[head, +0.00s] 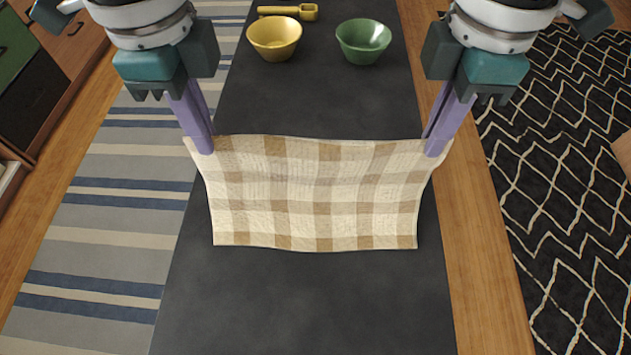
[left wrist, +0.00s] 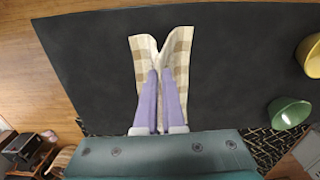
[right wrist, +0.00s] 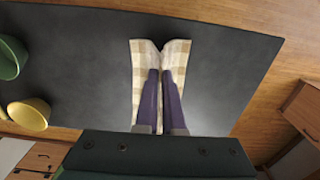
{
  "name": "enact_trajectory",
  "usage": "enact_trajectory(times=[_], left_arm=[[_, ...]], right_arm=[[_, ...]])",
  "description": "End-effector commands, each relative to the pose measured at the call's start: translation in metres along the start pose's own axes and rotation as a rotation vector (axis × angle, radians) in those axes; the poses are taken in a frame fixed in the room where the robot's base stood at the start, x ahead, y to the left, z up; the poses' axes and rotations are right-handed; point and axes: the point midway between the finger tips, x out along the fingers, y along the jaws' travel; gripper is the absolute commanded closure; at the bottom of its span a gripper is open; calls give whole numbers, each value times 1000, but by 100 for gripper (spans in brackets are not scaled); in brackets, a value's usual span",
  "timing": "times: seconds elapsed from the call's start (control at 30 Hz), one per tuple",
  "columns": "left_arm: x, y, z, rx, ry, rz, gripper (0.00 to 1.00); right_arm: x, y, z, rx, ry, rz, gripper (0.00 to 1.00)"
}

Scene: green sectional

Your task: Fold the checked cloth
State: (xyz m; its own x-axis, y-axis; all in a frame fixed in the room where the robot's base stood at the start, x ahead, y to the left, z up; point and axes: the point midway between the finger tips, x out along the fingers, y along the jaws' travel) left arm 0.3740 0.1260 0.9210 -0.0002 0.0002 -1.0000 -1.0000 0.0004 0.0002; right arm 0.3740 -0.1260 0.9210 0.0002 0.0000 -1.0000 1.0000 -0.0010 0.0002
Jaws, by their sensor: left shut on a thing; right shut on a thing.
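The checked cloth (head: 316,195) is cream and tan and spreads between my two grippers above the dark table. Its far edge is held at both corners, and its near edge hangs or lies toward the front of the table. My left gripper (head: 205,148) is shut on the far left corner. My right gripper (head: 435,150) is shut on the far right corner. In the left wrist view the cloth (left wrist: 180,65) is pinched between the purple fingers (left wrist: 158,75). In the right wrist view the cloth (right wrist: 145,65) is likewise pinched between the fingers (right wrist: 161,75).
A yellow bowl (head: 274,38) and a green bowl (head: 363,42) stand at the far end of the dark table (head: 310,310). A yellow scoop-like item (head: 290,11) lies behind them. The near part of the table is clear.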

Motion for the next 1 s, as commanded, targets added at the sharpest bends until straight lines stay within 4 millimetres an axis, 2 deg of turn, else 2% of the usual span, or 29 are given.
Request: enact_trajectory(times=[0.03,0.1,0.3,0.4,0.53,1.0], left_arm=[[-22,0,0,0,-1,0,100],[-36,0,0,0,-1,0,100],[-73,0,0,0,-1,0,100],[-84,0,0,0,-1,0,100],[-89,0,-1,0,-1,0,100],[-86,0,-1,1,0,-3,100]], right_arm=[[-21,0,0,0,0,0,100],[-36,0,0,0,0,0,100],[-73,0,-1,0,1,-1,100],[-84,0,-1,0,0,-1,100],[-88,0,-1,0,0,-1,100],[-86,0,-1,0,0,2,100]])
